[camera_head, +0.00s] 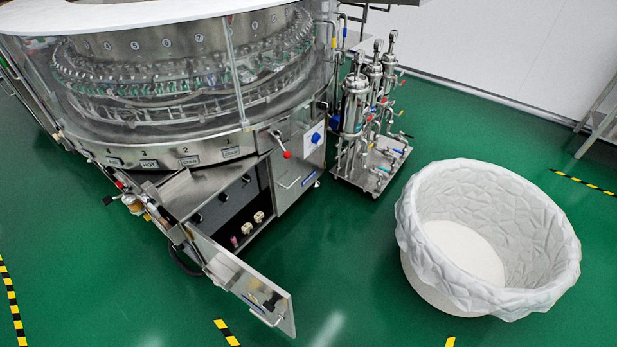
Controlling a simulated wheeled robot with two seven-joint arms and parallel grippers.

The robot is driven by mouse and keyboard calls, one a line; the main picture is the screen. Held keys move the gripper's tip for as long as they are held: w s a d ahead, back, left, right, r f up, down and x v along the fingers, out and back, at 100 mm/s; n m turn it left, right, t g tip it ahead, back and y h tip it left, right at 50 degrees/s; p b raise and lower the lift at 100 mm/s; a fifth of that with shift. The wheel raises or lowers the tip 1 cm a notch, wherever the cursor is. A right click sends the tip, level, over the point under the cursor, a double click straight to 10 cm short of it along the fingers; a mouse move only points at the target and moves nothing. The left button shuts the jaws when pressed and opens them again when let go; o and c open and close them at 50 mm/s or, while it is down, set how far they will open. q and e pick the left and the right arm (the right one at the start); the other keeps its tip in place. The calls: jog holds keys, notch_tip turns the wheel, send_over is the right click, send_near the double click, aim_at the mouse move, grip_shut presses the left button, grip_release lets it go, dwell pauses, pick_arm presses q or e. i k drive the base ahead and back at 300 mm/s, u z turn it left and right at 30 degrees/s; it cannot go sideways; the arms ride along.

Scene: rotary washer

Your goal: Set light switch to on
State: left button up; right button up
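A large round rotary washer (165,132) with a clear cover and steel lower cabinet fills the upper left. A steel panel at its right end carries a small white plate with a blue round knob (316,137). A lever with a red ball end (286,154) sticks out to the left of that panel. I cannot tell which of these, if any, is the light switch, or its setting. Neither of my grippers is in view.
An open cabinet door (240,277) juts out over the green floor. A steel filter cart (370,125) stands right of the washer. A large white bin (487,240) stands at the right. Floor between door and bin is clear.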

aim_at(246, 179)
jog(key=z, duration=2.3)
jog(key=i, duration=1.25)
jog(key=u, duration=3)
jog(key=i, duration=0.5)
jog(key=z, duration=0.1)
